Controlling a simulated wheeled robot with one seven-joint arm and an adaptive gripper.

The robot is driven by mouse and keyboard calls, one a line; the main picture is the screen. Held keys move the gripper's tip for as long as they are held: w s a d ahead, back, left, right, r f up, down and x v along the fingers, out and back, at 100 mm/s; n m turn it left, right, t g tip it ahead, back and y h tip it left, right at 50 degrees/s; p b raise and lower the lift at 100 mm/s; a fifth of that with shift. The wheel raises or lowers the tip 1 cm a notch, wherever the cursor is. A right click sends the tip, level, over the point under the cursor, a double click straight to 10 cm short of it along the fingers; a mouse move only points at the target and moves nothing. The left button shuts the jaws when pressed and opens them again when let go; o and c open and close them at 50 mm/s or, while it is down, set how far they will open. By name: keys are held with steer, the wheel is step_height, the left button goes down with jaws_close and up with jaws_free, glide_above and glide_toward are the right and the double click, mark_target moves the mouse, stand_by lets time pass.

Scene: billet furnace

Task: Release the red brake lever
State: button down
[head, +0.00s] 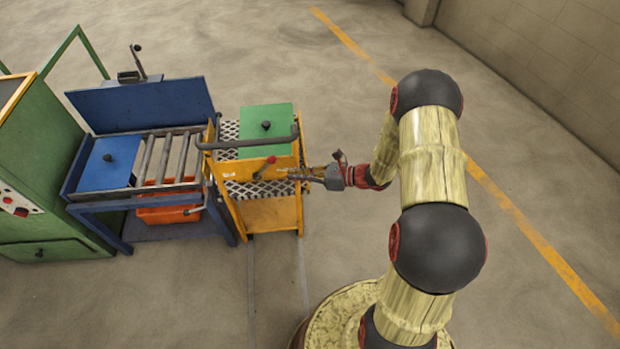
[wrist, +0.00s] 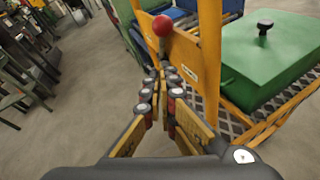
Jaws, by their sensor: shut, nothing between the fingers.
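The red brake lever shows as a round red knob (head: 271,160) on the near side of the yellow cart (head: 272,213) in the head view. In the wrist view the red knob (wrist: 163,26) stands on a thin stem by the cart's yellow frame, just beyond and above my fingertips. My gripper (head: 291,174) is at the cart's right side, a little right of and below the knob. In the wrist view my gripper (wrist: 162,80) has its fingers closed together and empty. I cannot tell whether the fingertips touch the stem; the lower stem is hidden.
The cart carries a green lidded box (head: 262,143) and a dark curved handlebar (head: 224,145). A blue roller table (head: 165,103) with an orange bin (head: 168,214) adjoins it on the left. A green cabinet (head: 35,160) stands further left. The floor right of the cart is clear.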

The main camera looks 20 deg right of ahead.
mark_target(265, 168)
steer(key=shift+w+a+r+b, duration=0.2)
steer(key=shift+w+a+r, duration=0.25)
steer(key=shift+w+a, duration=0.15)
steer(key=shift+w+a+r+b, duration=0.2)
steer(key=shift+w+a+r, duration=0.25)
steer(key=shift+w, duration=0.2)
steer(key=shift+r, duration=0.15)
steer(key=shift+w+a+r+h+p, duration=0.1)
steer(key=shift+a+r+h+p, duration=0.2)
steer(key=shift+p, duration=0.55)
